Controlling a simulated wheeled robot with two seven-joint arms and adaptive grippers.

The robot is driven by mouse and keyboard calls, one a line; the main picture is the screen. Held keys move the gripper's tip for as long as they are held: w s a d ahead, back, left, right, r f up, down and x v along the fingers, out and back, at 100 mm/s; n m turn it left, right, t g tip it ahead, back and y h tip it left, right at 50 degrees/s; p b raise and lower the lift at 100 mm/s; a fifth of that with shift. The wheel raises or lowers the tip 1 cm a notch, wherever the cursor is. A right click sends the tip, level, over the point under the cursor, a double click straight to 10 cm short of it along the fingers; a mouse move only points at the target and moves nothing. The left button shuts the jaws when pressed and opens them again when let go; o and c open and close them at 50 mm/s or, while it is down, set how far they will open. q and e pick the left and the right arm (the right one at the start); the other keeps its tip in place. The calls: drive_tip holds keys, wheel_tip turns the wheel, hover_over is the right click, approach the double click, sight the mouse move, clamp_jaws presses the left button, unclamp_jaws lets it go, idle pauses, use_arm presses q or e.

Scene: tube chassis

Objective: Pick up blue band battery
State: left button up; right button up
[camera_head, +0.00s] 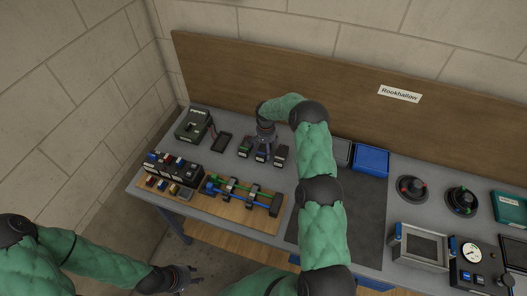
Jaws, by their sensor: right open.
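Several dark batteries with coloured bands stand in a short row on the grey bench. The one with a blue band (261,155) is in the middle, between a green-banded battery (245,148) on the left and another dark battery (280,157) on the right. My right gripper (264,144) is open and points down just above the row, over the blue band battery. Its fingers partly cover the batteries' tops; whether they touch is not clear. My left gripper (187,278) is low at the left, off the bench front and away from the batteries; its jaw opening is hard to make out.
A wooden board (238,212) with coloured tubes and a block of small coloured parts (172,165) lies in front. A dark green case (193,124) stands at left, a blue bin (371,159) right of my arm. A backboard (300,75) closes the rear.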

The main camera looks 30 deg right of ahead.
drive_tip(key=shift+f, duration=1.15)
drive_tip(key=shift+r, duration=0.1)
drive_tip(key=c, duration=1.8)
drive_tip(key=shift+w+r, duration=0.1)
